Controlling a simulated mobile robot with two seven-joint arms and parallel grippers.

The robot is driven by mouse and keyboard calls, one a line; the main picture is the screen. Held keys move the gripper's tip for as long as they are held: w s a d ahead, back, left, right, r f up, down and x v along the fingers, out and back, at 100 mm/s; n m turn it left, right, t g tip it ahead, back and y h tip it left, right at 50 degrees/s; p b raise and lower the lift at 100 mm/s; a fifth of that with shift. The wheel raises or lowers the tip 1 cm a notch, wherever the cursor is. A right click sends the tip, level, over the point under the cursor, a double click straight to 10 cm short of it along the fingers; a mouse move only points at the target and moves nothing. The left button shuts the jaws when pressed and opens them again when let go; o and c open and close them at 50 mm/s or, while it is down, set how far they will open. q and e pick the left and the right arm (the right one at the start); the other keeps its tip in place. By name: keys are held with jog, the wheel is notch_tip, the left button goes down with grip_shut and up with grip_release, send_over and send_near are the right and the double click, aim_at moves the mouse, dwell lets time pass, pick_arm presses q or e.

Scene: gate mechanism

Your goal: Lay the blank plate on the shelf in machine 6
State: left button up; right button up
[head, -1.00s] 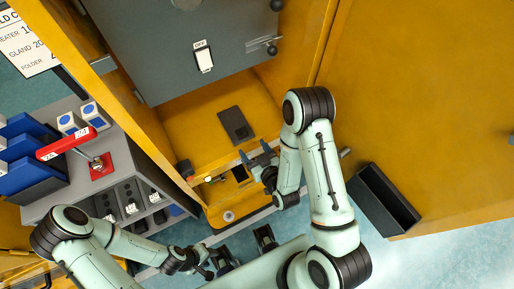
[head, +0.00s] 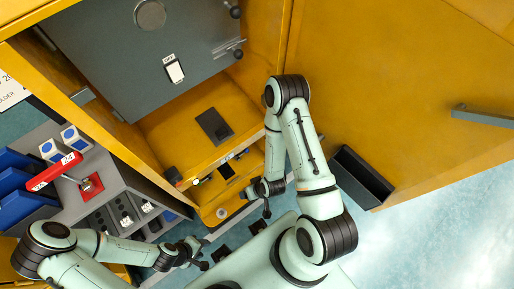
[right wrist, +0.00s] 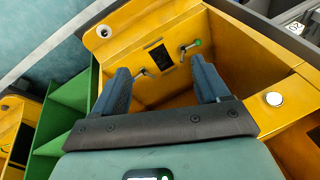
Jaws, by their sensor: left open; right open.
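A dark rectangular plate (head: 214,126) with a small round spot lies flat on the yellow shelf (head: 165,133) inside the open yellow cabinet in the head view. My right gripper (head: 262,200) is in front of and below that shelf, apart from the plate. In the right wrist view its two blue-grey fingers (right wrist: 162,78) are spread with nothing between them, facing a yellow front panel with a dark opening (right wrist: 158,57). My left gripper (head: 200,254) is open and empty at the lower left, below the cabinet. No machine number is readable.
A grey panel with an OFF switch (head: 174,71) hangs over the shelf. The open yellow door (head: 400,90) carries a black bin (head: 361,178). A grey bench with a red-handled lever (head: 55,171) and blue bins stands left. Floor is clear at lower right.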

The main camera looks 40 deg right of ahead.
jog(key=s+a+m+g+y, duration=0.1)
jog(key=s+a+g, duration=0.1)
jog(key=s+g, duration=0.2)
jog(key=shift+s+y, duration=0.3)
jog(key=shift+s, duration=0.95)
jog(key=shift+a, duration=0.1)
